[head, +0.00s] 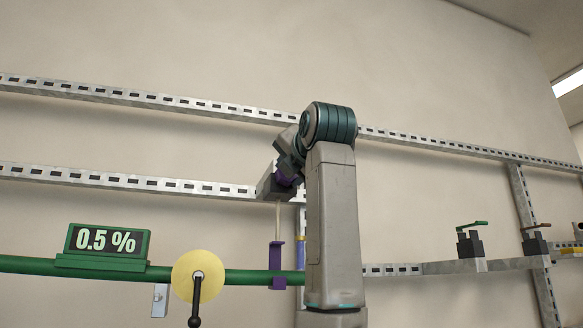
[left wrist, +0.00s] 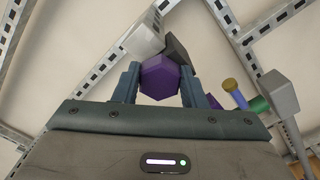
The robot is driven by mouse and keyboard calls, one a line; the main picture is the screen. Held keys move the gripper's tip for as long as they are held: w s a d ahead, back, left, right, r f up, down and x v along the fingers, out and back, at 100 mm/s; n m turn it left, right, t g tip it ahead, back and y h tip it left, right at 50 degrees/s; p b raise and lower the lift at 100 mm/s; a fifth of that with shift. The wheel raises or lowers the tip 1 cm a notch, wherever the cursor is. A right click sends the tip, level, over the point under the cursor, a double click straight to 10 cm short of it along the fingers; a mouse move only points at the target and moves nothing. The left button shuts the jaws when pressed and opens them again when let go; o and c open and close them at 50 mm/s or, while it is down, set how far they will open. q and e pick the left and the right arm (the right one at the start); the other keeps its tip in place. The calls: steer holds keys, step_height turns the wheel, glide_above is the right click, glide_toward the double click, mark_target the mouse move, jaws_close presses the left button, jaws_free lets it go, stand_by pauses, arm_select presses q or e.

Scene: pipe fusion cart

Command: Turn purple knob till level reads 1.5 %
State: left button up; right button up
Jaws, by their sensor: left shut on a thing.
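The purple knob (left wrist: 160,77) is six-sided and sits between the two fingers of my left gripper (left wrist: 160,82), which is shut on it. In the head view the knob (head: 287,179) shows small and partly hidden at the grey box (head: 270,187), with my left arm reaching it from the right side. The green display (head: 106,241) at the left reads 0.5 %. My right gripper is in neither view.
A green pipe (head: 240,277) runs below the display, carrying a yellow disc (head: 191,271) with a black handle and a purple bracket (head: 277,265). Slotted metal rails (head: 120,96) cross the wall.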

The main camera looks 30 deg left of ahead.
arm_select(q)
steer(key=shift+s+a+f+n+p, duration=0.1)
steer(key=shift+n+p, duration=0.75)
steer(key=shift+n, duration=2.35)
steer(key=shift+s+a+n+p, duration=0.1)
steer(key=shift+n+p, duration=0.75)
steer(key=shift+n, duration=2.35)
steer(key=o, duration=1)
steer(key=shift+s+d, duration=0.1)
steer(key=shift+d, duration=0.05)
